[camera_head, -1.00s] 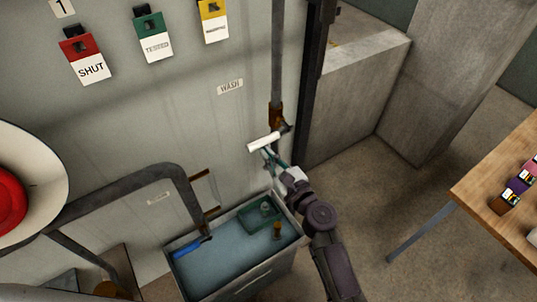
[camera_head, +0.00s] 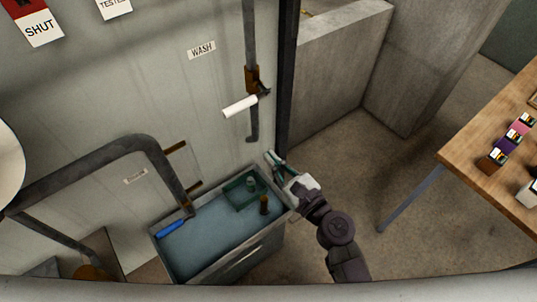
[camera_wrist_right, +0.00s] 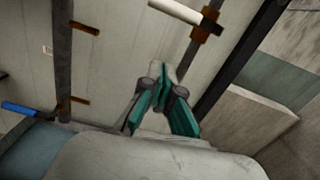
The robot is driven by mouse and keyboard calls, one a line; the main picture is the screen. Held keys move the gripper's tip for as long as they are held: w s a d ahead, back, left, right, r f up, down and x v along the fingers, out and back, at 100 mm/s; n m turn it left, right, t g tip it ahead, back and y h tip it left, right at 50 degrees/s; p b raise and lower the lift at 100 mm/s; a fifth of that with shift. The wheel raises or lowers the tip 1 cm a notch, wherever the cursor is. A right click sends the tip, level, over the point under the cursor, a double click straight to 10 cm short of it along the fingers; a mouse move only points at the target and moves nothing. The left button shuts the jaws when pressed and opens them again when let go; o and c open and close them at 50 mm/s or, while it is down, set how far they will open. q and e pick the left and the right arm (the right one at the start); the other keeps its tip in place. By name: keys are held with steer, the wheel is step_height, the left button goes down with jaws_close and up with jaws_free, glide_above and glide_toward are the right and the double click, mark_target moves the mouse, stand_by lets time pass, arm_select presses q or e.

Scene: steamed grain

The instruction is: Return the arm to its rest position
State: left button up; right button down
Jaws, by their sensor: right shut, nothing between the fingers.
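My right gripper (camera_head: 273,160) is at the right end of the wash basin, below the white valve handle and apart from it. Its teal fingers also show in the right wrist view (camera_wrist_right: 160,82), closed together with nothing between them. My right arm comes up from the lower right of the head view. The white handle (camera_head: 240,106) sits on a rusty valve on the grey pipe under the WASH label (camera_head: 201,49). It also shows in the right wrist view (camera_wrist_right: 176,11). My left gripper is not in view.
The basin (camera_head: 213,271) of bluish water holds a green tray (camera_head: 233,199) and a small brown object (camera_head: 264,205). A wooden table (camera_head: 460,154) with small boxes stands at right. Open floor lies between.

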steer(key=shift+a, duration=0.1)
stand_by(0.3)
steer(key=s+d+f+n+g+h, duration=0.25)
steer(key=s+f+n, duration=0.2)
steer(key=f, duration=0.75)
steer(key=s+d+f+n+g+h, duration=0.25)
steer(key=f+n, duration=0.25)
steer(key=f, duration=0.7)
steer(key=s+d+f+n+g+h, duration=0.1)
steer(key=s+d+f+n+g, duration=0.25)
steer(key=f, duration=0.75)
steer(key=s+d+f+n+g+h, duration=0.1)
steer(key=s+d+f+n, duration=0.3)
steer(key=s, duration=0.5)
steer(key=s+d+f+n+g+h, duration=0.2)
steer(key=s+d+f+n, duration=0.3)
steer(key=s, duration=0.4)
steer(key=s+d+f+n+g+h, duration=0.2)
steer(key=s+d+f+n, duration=0.2)
steer(key=s+f+n, duration=0.3)
steer(key=shift+s+d+n, duration=0.2)
steer(key=shift+s+n, duration=0.4)
steer(key=shift+s, duration=0.45)
steer(key=shift+f+g, duration=0.1)
steer(key=shift+g, duration=0.15)
